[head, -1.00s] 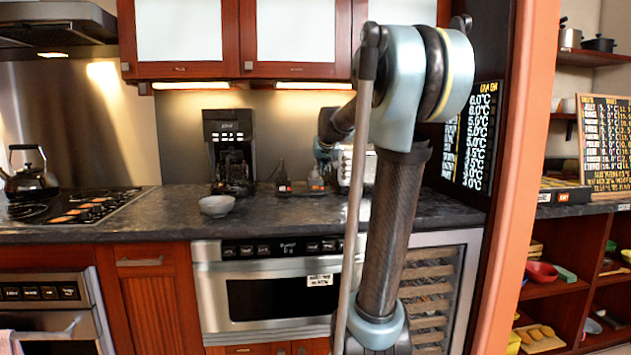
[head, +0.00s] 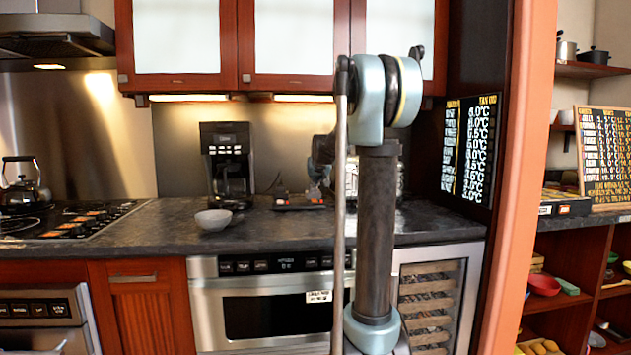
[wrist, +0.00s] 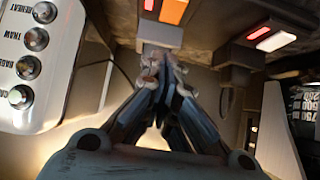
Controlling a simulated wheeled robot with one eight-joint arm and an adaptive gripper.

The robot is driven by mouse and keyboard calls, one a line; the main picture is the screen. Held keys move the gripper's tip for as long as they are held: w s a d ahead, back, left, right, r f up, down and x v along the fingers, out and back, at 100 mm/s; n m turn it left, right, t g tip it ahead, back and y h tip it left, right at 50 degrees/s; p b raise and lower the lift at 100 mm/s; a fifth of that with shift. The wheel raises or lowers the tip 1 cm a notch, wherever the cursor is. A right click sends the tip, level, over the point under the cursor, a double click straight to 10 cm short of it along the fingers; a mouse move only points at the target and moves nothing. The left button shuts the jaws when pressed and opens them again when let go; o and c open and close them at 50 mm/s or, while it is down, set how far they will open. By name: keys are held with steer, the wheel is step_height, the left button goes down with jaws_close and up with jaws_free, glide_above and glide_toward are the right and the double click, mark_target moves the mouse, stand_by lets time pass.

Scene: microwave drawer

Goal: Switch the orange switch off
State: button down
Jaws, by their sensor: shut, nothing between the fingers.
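The orange switch (wrist: 173,11) shows at the top middle of the wrist view, on a dark power strip above a pale plug (wrist: 160,34). I cannot tell its position, on or off. My gripper (wrist: 163,68) is shut and empty, its fingertips just below the plug in the picture. I cannot tell whether they touch it. In the head view, the dark strip (head: 288,203) lies on the counter between the coffee maker and my arm, with my gripper (head: 318,188) at its right end. The switch is too small to make out there.
In the wrist view, a toaster panel (wrist: 40,60) with round buttons stands close on the left. A coffee maker (head: 228,165) and a bowl (head: 213,220) stand on the counter (head: 140,240).

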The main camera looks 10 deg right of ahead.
mark_target(315, 200)
steer(key=f, duration=0.1)
steer(key=w+f, duration=0.1)
steer(key=f, duration=0.1)
steer(key=shift+w+f, duration=0.1)
steer(key=shift+w, duration=0.05)
steer(key=shift+w+f, duration=0.15)
steer(key=shift+f, duration=0.7)
steer(key=shift+w+f+g, duration=0.3)
steer(key=shift+f+g, duration=0.05)
steer(key=shift+g, duration=0.45)
steer(key=shift+s+f, duration=0.1)
steer(key=shift+s, duration=0.05)
